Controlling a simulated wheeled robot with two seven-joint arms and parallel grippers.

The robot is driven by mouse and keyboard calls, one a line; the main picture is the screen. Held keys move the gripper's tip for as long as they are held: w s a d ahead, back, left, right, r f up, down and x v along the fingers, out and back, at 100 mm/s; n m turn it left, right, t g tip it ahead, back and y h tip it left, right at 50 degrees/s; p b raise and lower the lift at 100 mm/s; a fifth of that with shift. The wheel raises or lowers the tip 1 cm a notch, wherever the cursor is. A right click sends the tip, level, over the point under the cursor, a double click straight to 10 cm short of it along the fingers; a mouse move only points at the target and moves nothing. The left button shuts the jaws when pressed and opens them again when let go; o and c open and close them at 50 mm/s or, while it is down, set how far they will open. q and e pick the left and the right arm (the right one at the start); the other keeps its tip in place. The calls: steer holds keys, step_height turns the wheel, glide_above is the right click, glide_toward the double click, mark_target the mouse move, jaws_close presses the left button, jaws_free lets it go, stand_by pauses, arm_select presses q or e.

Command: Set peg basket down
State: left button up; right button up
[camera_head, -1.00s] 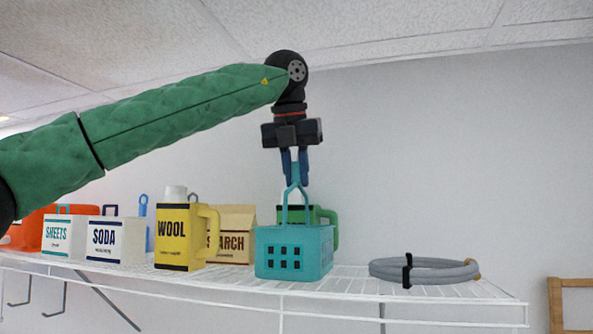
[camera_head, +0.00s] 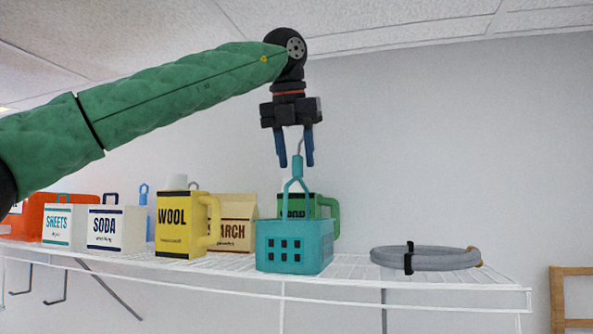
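The teal peg basket (camera_head: 294,246) sits upright on the white wire shelf (camera_head: 345,266), between the yellow WOOL jug and the grey hose coil. Its handle rises to a narrow teal grip with a thin grey hook on top. My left gripper (camera_head: 296,164) is above the basket with its blue fingers spread apart. The fingertips are either side of the handle's top and hook, with visible gaps, so the gripper does not hold it. My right gripper is not in view.
The yellow WOOL jug (camera_head: 180,226), STARCH box (camera_head: 236,222), SODA box (camera_head: 116,229) and SHEETS box (camera_head: 63,225) stand to the left. A green jug (camera_head: 330,212) is close behind the basket. A grey hose coil (camera_head: 425,258) lies to the right.

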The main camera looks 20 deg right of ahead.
mark_target(294, 180)
arm_select(q)
steer(key=v, duration=0.1)
steer(key=b+v, duration=0.1)
steer(key=v, duration=0.1)
steer(key=b+v, duration=0.1)
steer(key=shift+s+a+r, duration=0.1)
steer(key=shift+s+r, duration=0.2)
steer(key=shift+s, duration=0.1)
steer(key=b+v, duration=0.1)
steer(key=v, duration=0.3)
steer(key=shift+a+r+b, duration=0.1)
steer(key=shift+r+b, duration=0.2)
steer(key=shift+r, duration=0.15)
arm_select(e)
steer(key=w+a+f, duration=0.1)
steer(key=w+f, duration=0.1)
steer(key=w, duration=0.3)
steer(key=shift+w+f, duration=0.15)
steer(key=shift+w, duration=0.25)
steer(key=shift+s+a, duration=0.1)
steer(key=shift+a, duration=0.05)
